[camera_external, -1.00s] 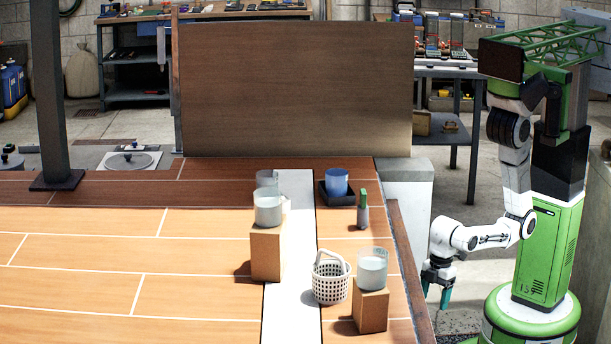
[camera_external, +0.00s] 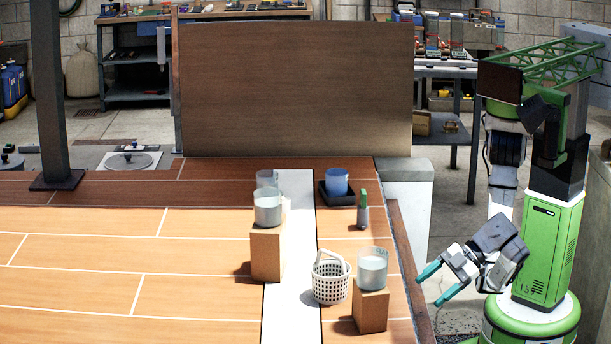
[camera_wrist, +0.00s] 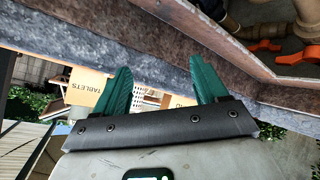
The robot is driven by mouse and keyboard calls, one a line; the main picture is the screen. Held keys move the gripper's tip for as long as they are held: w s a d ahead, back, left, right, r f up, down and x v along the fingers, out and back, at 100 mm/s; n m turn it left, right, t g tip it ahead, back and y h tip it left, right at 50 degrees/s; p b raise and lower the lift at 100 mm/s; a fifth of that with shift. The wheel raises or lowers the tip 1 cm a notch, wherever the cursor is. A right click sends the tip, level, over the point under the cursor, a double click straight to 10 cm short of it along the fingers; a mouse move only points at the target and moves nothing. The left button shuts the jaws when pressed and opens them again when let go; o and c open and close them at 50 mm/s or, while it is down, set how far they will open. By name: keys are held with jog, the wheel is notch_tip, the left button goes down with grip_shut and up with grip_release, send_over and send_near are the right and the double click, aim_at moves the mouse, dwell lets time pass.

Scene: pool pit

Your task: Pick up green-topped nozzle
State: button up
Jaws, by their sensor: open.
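The green-topped nozzle (camera_external: 363,211) stands upright on the wooden deck, in front of a dark tray (camera_external: 322,197) that holds a blue cup (camera_external: 337,181). It has a grey lower body and a green top. My gripper (camera_external: 431,287) is open and empty beyond the deck's right edge, its teal fingers pointing left. It is to the right of the nozzle and nearer the camera. In the wrist view, my gripper's fingers (camera_wrist: 162,85) are spread apart. I cannot make out the nozzle in that view.
A white basket (camera_external: 331,283) stands beside a cardboard box (camera_external: 370,311) bearing a clear cup (camera_external: 372,271). Another box (camera_external: 267,254) bears a similar cup (camera_external: 268,208). A raised edge (camera_external: 412,280) runs between my gripper and the deck. The wrist view shows orange-handled valves (camera_wrist: 265,45).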

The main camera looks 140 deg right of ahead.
jog(key=w+d+r+m+h, duration=0.1)
jog(key=d+r, duration=0.2)
jog(key=d, duration=0.1)
jog(key=d+r+m+g+h+p, duration=0.1)
jog(key=d+r, duration=0.3)
jog(key=w+d+r+m+g+h, duration=0.1)
jog(key=d+r+m, duration=0.1)
jog(key=d+r, duration=0.2)
jog(key=shift+w+d, duration=0.35)
jog(key=shift+d, duration=0.15)
jog(key=s+d+r+m+g+p, duration=0.1)
jog(key=s+d+r+m+g, duration=0.15)
jog(key=d+r, duration=0.4)
jog(key=r+m+g+y+p, duration=0.1)
jog(key=m+g+y+p, duration=0.1)
jog(key=g+y+p, duration=0.45)
send_over(363, 204)
jog(key=s+d+b, duration=0.1)
jog(key=b, duration=0.2)
jog(key=shift+r+t+y, duration=0.2)
jog(key=shift+t+y, duration=0.6)
jog(key=shift+y, duration=0.05)
jog(key=shift+s+f, duration=0.1)
jog(key=shift+f, duration=0.1)
notch_tip(363, 204, down, 4)
jog(key=shift+f, duration=0.25)
jog(key=shift+s+d+f, duration=0.1)
jog(key=shift+f, duration=1.4)
jog(key=shift+s+d+f, duration=0.1)
jog(key=shift+f, duration=1.4)
